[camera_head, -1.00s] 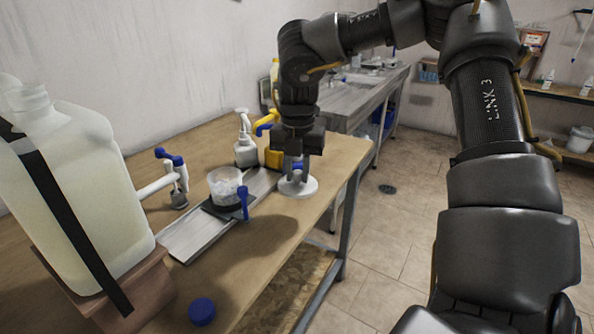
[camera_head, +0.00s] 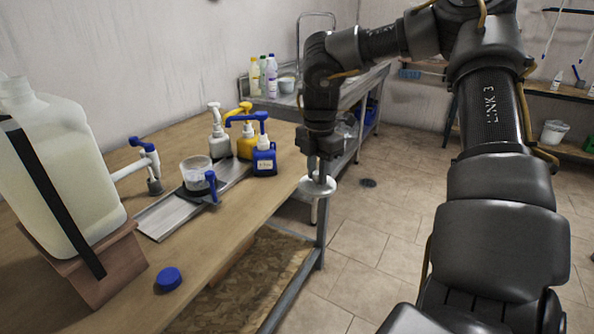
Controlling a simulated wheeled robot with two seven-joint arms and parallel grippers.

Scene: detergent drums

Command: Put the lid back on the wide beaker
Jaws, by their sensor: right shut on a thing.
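The wide beaker (camera_head: 196,172) is a clear, low cup with its top open. It stands on a dark pad on the metal strip of the wooden table. My right gripper (camera_head: 318,172) points down and is shut on the white round lid (camera_head: 328,188), gripping it from above. The lid hangs roughly level to the right of the beaker and appears past the table's right edge, clear of the tabletop. My left gripper is not in view.
A blue pump bottle (camera_head: 264,162), a yellow one (camera_head: 246,146) and a white one (camera_head: 218,142) stand behind the beaker. A blue-handled tap (camera_head: 210,184) is at its front. A large jug (camera_head: 62,170) and blue cap (camera_head: 168,279) are nearer. Tiled floor lies right.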

